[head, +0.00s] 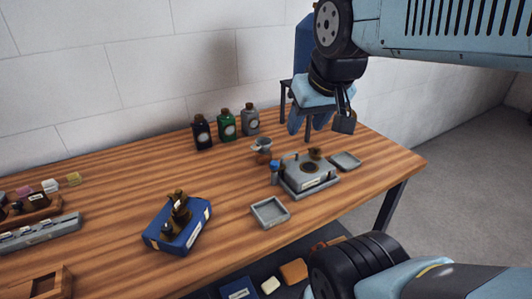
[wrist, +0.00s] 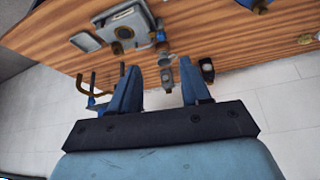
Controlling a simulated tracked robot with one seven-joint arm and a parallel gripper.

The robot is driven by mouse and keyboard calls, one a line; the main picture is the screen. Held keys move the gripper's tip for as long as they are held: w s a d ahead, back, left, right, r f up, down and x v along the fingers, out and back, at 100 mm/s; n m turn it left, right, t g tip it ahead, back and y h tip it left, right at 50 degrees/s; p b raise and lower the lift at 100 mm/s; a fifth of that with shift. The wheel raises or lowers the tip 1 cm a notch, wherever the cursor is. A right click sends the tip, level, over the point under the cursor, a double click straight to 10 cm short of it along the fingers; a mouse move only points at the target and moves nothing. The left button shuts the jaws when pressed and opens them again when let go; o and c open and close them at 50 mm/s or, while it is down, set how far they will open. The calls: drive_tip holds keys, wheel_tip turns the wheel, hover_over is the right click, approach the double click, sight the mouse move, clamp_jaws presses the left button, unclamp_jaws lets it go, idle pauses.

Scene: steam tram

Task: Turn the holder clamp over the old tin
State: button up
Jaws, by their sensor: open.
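A grey fixture (head: 310,180) with a dark round opening, a brown knob and a pale label stands on the right part of the wooden table. It also shows at the top of the wrist view (wrist: 124,26). I take it for the holder, but cannot pick out its clamp clearly. No object is clearly the old tin; an empty grey square tray (head: 270,212) lies in front of the fixture. My gripper (head: 306,127) is open and empty, above the table's back right edge and behind the fixture. Its two blue fingers point at the table in the wrist view (wrist: 159,80).
Three bottles (head: 227,124) stand at the back. A small grey cup (head: 262,145) is left of the fixture, a shallow grey tray (head: 346,161) right of it. A blue box (head: 155,235) bearing a dark brass device stands left of centre. The wall (head: 130,75) is close behind.

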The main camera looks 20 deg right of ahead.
drive_tip(key=shift+o, duration=0.6)
drive_tip(key=shift+w, duration=0.1)
drive_tip(key=m+g+y, duration=0.3)
drive_tip(key=m+g, duration=0.4)
drive_tip(key=g, duration=0.2)
hover_over(275, 163)
drive_tip(key=w+d, duration=0.3)
drive_tip(key=w, duration=0.2)
wheel_tip(275, 163, down, 9)
drive_tip(key=x, duration=1.3)
drive_tip(key=shift+s+d+f, duration=0.3)
drive_tip(key=shift+f, duration=0.1)
drive_tip(key=shift+c, duration=0.3)
